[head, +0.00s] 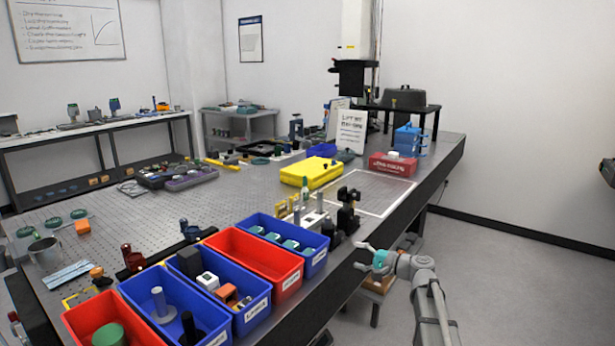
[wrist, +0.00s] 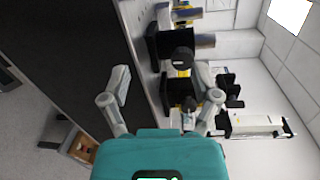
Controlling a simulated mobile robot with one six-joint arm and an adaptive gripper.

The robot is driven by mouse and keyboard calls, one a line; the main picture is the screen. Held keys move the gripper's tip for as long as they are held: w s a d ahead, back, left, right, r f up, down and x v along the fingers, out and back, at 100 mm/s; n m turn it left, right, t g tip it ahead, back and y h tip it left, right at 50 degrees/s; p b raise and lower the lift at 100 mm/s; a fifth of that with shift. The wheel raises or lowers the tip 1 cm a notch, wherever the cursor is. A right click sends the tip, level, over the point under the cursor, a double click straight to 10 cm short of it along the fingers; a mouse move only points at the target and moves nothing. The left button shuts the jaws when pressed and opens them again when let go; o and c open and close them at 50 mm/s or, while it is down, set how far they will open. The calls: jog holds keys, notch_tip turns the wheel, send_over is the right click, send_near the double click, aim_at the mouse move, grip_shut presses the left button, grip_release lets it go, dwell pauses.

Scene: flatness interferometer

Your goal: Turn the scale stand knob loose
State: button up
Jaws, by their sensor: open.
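A black stand (head: 347,215) with dark round knobs stands near the table's front right edge in the head view; I take it for the scale stand. In the wrist view, turned on its side, black blocks show beyond my fingers. A dark round knob (wrist: 182,58) on them faces me, right of the middle of the finger gap. My gripper (head: 361,256) is open and empty, just off the table edge, in front of and slightly right of the stand. In the wrist view its two fingers (wrist: 163,68) are spread wide. No contact with the knob is visible.
Blue bins (head: 286,262) and red bins stand along the table's front edge, left of my gripper. A yellow case (head: 311,172) and a red box (head: 393,163) lie behind the stand. A pale marked area (head: 372,190) beside it is clear. Floor to the right is free.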

jog(key=s+a+f+n+g+h, duration=0.4)
jog(key=s+f+n+g+h, duration=0.15)
jog(key=s+f, duration=0.75)
jog(key=s+d+f+n+g+h, duration=0.1)
jog(key=s+d+f+g+h, duration=0.2)
jog(key=s, duration=0.4)
jog(key=s+d+f+n+g+h, duration=0.1)
jog(key=s+d+n+h, duration=0.15)
jog(key=s+h, duration=0.4)
notch_tip(320, 180, up, 14)
jog(key=m+p, duration=0.1)
jog(key=p, duration=1.3)
jog(key=shift+d+y, duration=0.15)
jog(key=shift+y, duration=0.25)
